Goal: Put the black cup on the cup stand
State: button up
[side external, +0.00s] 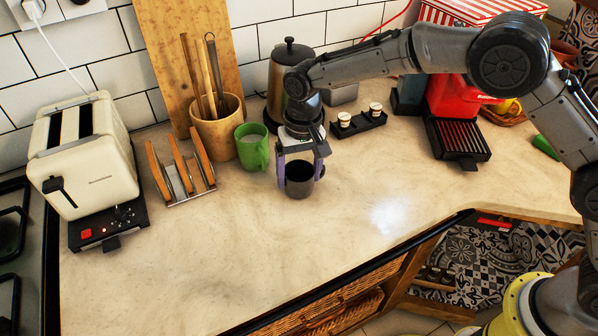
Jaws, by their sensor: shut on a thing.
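The black cup (299,187) is dark grey to black and upright, with its open top facing up. My gripper (300,172) points down over it from above, its purple-tinted fingers closed on opposite sides of the cup. Whether the cup's base touches the counter or hangs just above it I cannot tell. A small black stand (358,124) holding two small white cups or pods is behind and to the right. A metal rack with wooden slats (180,176) stands to the left. Which of these, if either, is the cup stand I cannot tell.
A green mug (252,147) stands close left of my gripper, beside a wooden utensil pot (217,130). A kettle (285,75) is behind. A red coffee machine (455,112) is right, a cream toaster (83,150) far left. The front counter (235,260) is clear.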

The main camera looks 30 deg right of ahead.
jog(key=o, duration=1.2)
jog(key=shift+f, duration=0.1)
jog(key=shift+o, duration=0.2)
